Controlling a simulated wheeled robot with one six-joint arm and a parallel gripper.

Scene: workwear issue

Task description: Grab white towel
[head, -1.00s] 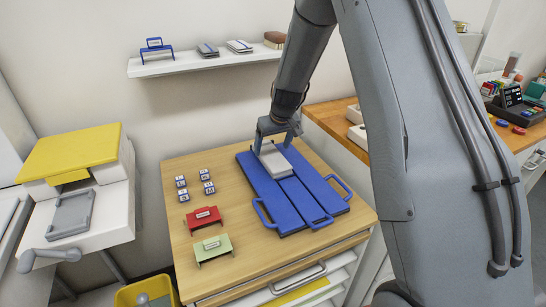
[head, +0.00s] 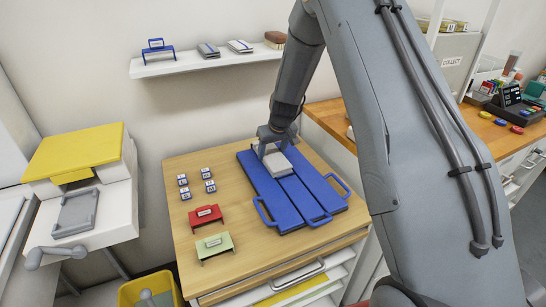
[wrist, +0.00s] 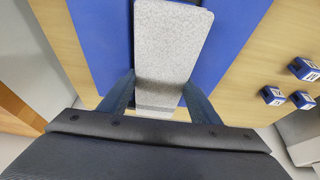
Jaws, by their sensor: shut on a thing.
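The white towel (head: 278,167) is a folded, pale grey-white block near the back of the blue board (head: 290,201) on the wooden table. In the wrist view the towel (wrist: 171,46) shows a fine speckled pattern and runs between the two fingers. My gripper (head: 274,148) is shut on the towel at its back end, with one finger on each side, as the wrist view also shows (wrist: 158,90). I cannot tell whether the towel is lifted or touches the board.
Small blue-and-white cubes (head: 196,183), a red stand (head: 206,217) and a green stand (head: 214,246) are left of the board. A wall shelf (head: 207,62) is behind. A yellow-topped machine (head: 76,150) stands left.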

